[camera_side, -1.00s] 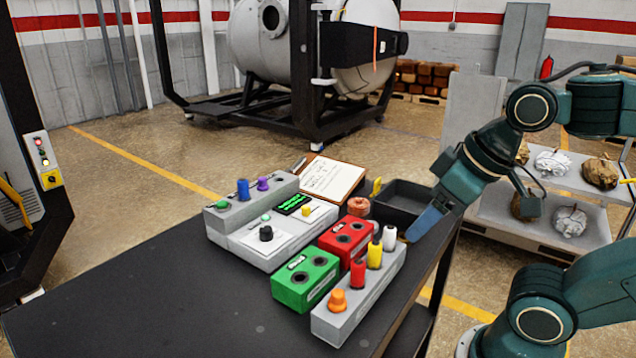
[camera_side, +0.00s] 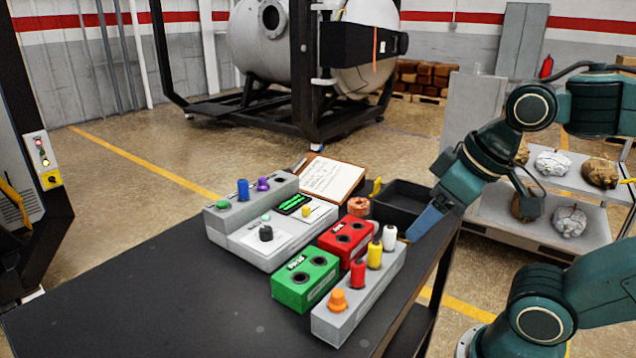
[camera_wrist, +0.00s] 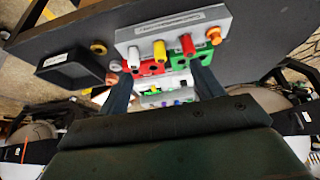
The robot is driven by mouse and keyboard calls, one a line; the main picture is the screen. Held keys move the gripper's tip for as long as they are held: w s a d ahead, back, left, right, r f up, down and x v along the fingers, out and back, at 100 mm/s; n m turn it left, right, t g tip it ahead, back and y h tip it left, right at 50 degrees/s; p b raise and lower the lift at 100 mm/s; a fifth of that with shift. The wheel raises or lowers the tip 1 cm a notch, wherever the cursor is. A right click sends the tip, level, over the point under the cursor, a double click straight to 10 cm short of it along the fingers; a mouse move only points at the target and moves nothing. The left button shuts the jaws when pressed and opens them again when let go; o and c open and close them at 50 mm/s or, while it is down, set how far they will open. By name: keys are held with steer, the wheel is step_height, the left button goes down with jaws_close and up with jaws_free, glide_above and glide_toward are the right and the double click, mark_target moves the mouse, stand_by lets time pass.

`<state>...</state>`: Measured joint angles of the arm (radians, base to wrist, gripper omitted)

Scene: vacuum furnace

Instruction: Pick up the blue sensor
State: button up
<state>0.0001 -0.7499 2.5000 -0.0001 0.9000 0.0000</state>
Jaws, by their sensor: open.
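The blue sensor (camera_side: 243,189) is a short blue cylinder standing upright on the back ledge of a grey control box (camera_side: 270,252). A green knob (camera_side: 222,204) is to its left and a purple one (camera_side: 263,184) is to its right. My gripper (camera_side: 426,222) is at the table's right edge, well to the right of the sensor, and holds nothing. In the wrist view my gripper (camera_wrist: 162,86) has its two fingers spread apart. The grey box lies partly between them there, and the sensor is too small to make out surely.
A green block (camera_side: 305,281), a red block (camera_side: 345,238) and a grey rack (camera_side: 362,312) with coloured plugs stand between my gripper and the box. A black tray (camera_side: 402,197) and a clipboard (camera_side: 331,179) are at the back. The table's left front is clear.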

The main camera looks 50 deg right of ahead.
stand_by(0.4)
steer(key=c, duration=0.4)
steer(key=shift+w+r, duration=0.1)
